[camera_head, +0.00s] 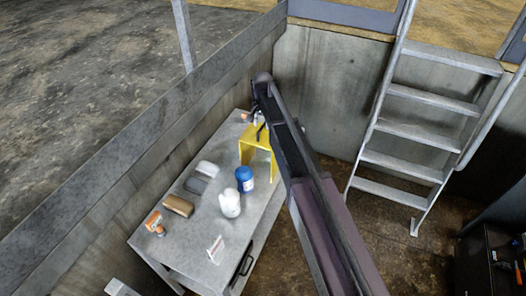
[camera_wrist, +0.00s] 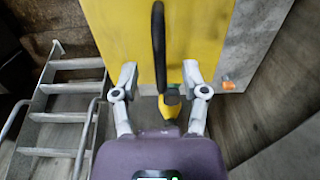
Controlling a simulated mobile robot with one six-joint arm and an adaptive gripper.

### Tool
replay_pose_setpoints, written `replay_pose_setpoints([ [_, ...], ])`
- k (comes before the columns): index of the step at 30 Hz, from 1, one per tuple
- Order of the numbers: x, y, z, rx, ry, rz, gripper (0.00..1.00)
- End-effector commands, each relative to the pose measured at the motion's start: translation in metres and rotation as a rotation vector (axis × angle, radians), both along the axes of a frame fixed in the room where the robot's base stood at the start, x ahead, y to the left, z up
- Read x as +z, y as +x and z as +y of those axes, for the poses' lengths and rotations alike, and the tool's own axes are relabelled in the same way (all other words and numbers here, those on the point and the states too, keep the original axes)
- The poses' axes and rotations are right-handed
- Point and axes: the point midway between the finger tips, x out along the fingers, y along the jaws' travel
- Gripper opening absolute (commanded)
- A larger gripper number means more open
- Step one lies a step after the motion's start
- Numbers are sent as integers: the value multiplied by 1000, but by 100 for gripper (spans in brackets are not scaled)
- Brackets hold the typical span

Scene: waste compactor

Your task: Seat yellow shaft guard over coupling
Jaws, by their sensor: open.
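The yellow shaft guard (camera_head: 257,139) is an angular, bent-sheet cover standing at the far end of the grey workbench in the head view. In the wrist view its flat yellow top (camera_wrist: 193,35) fills the upper middle, with a black bar handle (camera_wrist: 158,45) along it. My gripper (camera_head: 260,120) is over the guard. In the wrist view the fingers of my gripper (camera_wrist: 162,78) are apart, one on each side of the handle's lower end, and hold nothing. Whether they touch the guard I cannot tell. I cannot make out the coupling in either view.
The workbench (camera_head: 200,238) also carries a blue container (camera_head: 245,179), a white jug (camera_head: 230,203), rolled cloths (camera_head: 179,206) and small orange items (camera_head: 153,221). A concrete wall (camera_head: 330,90) stands behind it. A metal ladder (camera_head: 415,131) stands to the right, with open floor between.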

Motion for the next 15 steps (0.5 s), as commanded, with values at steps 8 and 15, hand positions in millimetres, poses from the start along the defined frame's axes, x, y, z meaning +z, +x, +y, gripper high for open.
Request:
replay_pose_setpoints([
  [8, -21, 0, 0, 0, 0, 0, 57],
  [15, -23, 0, 0, 0, 0, 0, 57],
])
